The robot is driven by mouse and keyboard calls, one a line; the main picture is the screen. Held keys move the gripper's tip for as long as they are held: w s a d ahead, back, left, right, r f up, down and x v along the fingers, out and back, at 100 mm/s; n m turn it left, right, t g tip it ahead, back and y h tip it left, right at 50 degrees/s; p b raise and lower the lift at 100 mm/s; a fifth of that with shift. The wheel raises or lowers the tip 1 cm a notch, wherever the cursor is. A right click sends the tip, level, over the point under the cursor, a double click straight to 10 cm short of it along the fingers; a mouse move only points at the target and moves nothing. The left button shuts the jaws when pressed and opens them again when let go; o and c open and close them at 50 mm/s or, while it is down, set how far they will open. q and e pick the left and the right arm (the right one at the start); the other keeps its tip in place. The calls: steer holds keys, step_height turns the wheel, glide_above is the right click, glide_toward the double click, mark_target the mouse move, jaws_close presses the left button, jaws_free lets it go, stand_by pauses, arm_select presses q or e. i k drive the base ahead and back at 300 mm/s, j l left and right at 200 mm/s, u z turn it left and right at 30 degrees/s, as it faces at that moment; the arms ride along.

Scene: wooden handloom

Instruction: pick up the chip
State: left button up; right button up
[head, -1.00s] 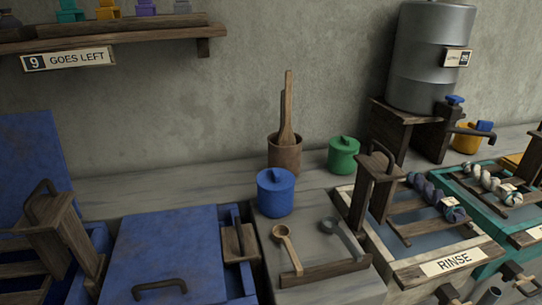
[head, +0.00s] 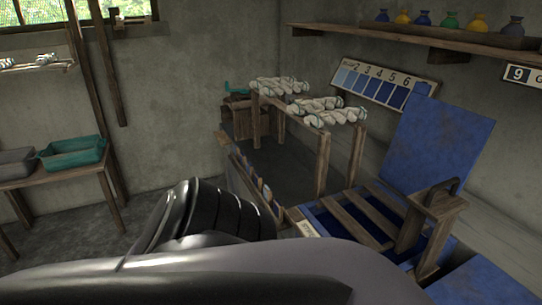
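A row of small flat chips (head: 267,192), blue and tan, stands along a low wooden rail left of the blue vat; I cannot tell which one is meant. My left arm crosses the bottom of the head view as large grey and black links and hides part of the floor and the rail's near end. Neither gripper's fingers show.
The blue vat (head: 350,229) has wooden slats across it and a raised blue lid (head: 438,135). Pale skeins (head: 318,112) lie on a wooden rack behind. A teal tray (head: 72,152) sits on a side table. A shelf (head: 446,41) holds several small coloured bags. Floor shows at left.

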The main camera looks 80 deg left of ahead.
mark_target(278, 208)
steer(key=u, duration=2.7)
